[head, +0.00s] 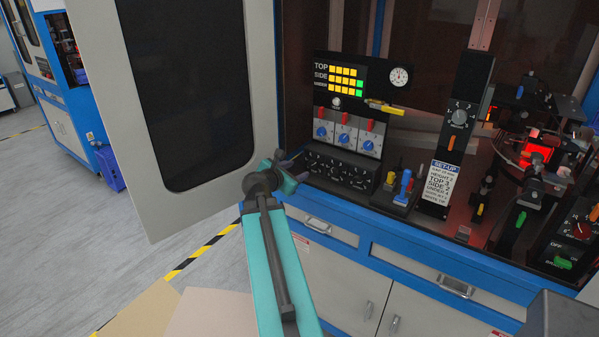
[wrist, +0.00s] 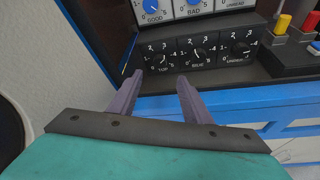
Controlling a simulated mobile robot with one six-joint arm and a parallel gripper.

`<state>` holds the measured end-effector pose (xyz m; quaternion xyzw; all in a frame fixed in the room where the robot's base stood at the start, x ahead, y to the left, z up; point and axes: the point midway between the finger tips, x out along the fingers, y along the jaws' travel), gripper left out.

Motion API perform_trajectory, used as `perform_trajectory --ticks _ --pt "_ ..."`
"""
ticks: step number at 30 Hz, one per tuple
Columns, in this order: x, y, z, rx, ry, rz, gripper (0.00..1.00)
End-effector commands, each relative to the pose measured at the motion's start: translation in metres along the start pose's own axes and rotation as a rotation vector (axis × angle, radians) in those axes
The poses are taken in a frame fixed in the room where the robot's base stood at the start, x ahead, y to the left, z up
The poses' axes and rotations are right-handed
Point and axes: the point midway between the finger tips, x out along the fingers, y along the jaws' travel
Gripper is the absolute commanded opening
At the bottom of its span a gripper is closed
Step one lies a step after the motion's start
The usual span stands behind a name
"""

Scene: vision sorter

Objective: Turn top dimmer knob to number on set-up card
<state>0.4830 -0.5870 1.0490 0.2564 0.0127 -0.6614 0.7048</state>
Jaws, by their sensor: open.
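The black dimmer panel (head: 340,168) sits low in the machine, under a row of blue knobs. In the wrist view its top dimmer knob (wrist: 158,60) is the left one of three, with numbers around it; its exact setting is too small to read surely. The white set-up card (head: 440,183) stands to the right of the panel; its small TOP line seems to read 3. My gripper (head: 291,164) is open and empty, in front of and left of the panel. In the wrist view its fingertips (wrist: 160,77) are apart just below the top knob, not visibly touching it.
The side dimmer knob (wrist: 201,55) and under dimmer knob (wrist: 240,52) are close on the right. The open cabinet door (head: 190,90) stands left of my arm. A blue-handled tool (head: 404,184) stands right of the panel. The blue counter edge (head: 330,215) runs below.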

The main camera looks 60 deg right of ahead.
Motion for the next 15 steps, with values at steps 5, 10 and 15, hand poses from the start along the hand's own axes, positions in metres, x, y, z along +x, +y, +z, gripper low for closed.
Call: perform_trajectory --ticks 5,10,15 --pt "-0.015 0.0 -0.001 0.0 0.0 0.001 0.44" --pt "-0.018 0.0 0.0 -0.001 0.0 0.0 0.44" --pt "-0.018 0.0 0.0 -0.001 0.0 0.0 0.44"
